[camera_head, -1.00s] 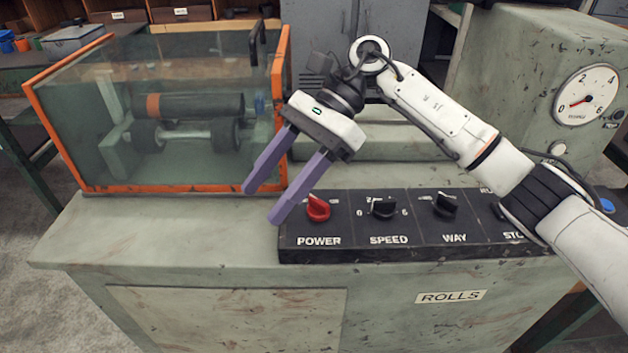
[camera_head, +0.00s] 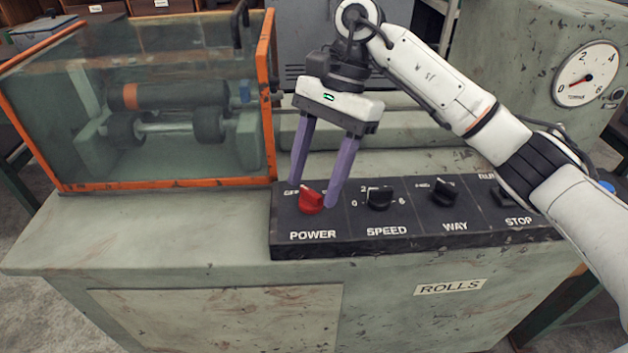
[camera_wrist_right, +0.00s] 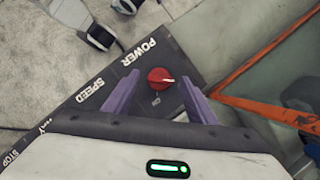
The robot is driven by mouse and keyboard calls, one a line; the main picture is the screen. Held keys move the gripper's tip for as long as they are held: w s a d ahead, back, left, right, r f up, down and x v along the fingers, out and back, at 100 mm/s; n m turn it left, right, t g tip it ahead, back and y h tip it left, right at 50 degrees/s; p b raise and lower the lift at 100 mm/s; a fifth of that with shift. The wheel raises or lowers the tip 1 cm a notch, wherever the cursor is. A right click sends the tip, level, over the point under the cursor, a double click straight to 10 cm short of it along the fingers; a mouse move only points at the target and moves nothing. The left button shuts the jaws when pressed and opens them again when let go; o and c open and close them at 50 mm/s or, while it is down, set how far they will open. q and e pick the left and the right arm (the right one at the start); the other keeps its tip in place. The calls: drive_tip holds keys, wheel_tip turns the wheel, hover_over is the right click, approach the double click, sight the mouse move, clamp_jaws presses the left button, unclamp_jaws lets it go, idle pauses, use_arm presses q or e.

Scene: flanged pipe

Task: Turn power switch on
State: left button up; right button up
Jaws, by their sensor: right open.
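The red POWER knob (camera_head: 312,200) sits at the left end of the black control panel (camera_head: 330,247). It also shows in the right wrist view (camera_wrist_right: 160,78), with a pale pointer mark. My right gripper (camera_head: 313,195) is open, with its purple fingers pointing down, one on each side of the red knob. In the right wrist view its fingers (camera_wrist_right: 158,92) flank the knob, with gaps visible. I cannot tell whether a finger touches the knob. The knob's position labels are partly covered by the fingers. My left gripper is not in view.
To the right on the panel are the black SPEED knob (camera_head: 379,199), the black WAY knob (camera_head: 443,194) and the STOP control (camera_head: 507,199). An orange-framed glass guard (camera_head: 170,185) stands left of the panel. A dial gauge (camera_head: 587,74) is at upper right.

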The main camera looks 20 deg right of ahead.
drive_tip(key=shift+s+a+f, duration=0.1)
drive_tip(key=shift+a+f, duration=0.05)
drive_tip(key=shift+f, duration=0.2)
drive_tip(key=c, duration=1.1)
